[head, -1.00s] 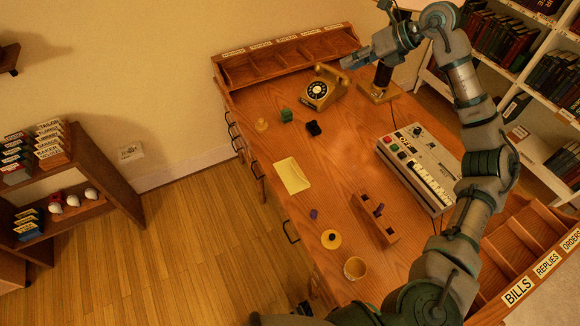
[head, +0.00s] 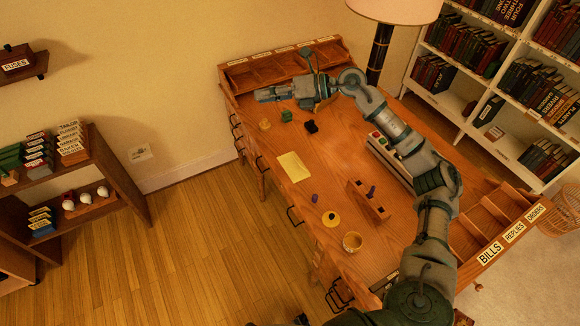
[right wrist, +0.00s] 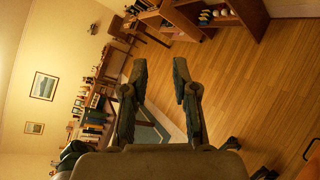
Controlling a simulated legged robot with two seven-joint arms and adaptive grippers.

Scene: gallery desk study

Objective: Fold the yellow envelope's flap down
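The yellow envelope (head: 294,166) lies flat on the wooden desk (head: 318,178), near its left edge. It is too small in the head view to tell how its flap lies. My right gripper (head: 262,95) is above the far left part of the desk, pointing left, beyond the envelope and apart from it. The right wrist view shows its two fingers (right wrist: 159,64) spread with nothing between them. My left gripper is not in view.
Near the envelope's far side stand a green block (head: 286,116) and a black object (head: 311,126). Nearer are a purple piece (head: 314,198), a yellow disc (head: 331,219), a cup (head: 352,241) and a wooden block (head: 368,203). My right arm partly hides the button machine (head: 377,142).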

